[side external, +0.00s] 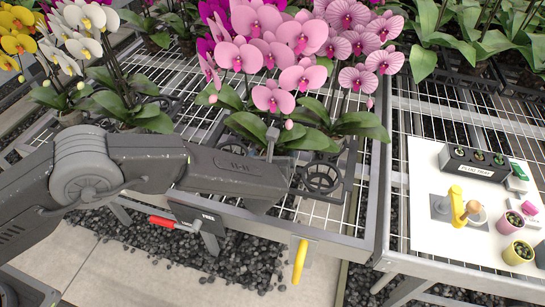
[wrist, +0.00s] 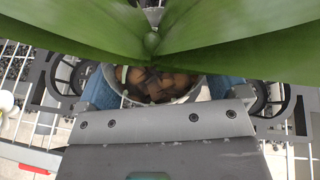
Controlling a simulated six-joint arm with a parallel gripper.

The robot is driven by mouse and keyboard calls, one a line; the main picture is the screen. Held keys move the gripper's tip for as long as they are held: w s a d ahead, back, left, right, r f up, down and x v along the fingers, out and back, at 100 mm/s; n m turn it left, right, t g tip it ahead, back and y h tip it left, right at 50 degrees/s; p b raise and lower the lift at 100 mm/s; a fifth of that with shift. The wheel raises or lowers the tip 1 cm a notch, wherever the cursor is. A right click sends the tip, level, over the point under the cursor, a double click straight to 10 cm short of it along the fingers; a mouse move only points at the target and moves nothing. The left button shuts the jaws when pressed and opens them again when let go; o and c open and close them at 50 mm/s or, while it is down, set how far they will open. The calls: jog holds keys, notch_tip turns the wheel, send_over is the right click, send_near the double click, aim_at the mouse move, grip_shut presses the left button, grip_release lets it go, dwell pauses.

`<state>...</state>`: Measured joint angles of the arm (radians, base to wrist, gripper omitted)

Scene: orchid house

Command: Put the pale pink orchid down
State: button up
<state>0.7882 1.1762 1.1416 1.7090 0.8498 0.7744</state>
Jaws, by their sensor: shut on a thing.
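The pale pink orchid (side external: 303,76) stands upright in the side external view, with pink blooms with dark magenta centres above broad green leaves (side external: 310,138). Its pot is hidden there behind my gripper (side external: 268,163). In the wrist view, its clear pot of brown bark (wrist: 158,82) sits between the blue pads of my gripper (wrist: 153,88), which is shut on it. Green leaves (wrist: 235,30) cover the top of that view. A black tray with round rings (side external: 320,178) lies around the pot; whether the pot's bottom touches it is hidden.
Empty tray rings (wrist: 262,98) flank the pot. Striped pink orchids (side external: 352,78) are close by on the right; white (side external: 85,18) and yellow orchids (side external: 17,40) stand left. A wire-mesh bench (side external: 345,215) has a raised metal edge. A white board (side external: 440,225) holds small pots and a black box.

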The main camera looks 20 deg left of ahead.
jog(key=shift+f, duration=0.2)
jog(key=shift+f, duration=0.35)
jog(key=o, duration=1)
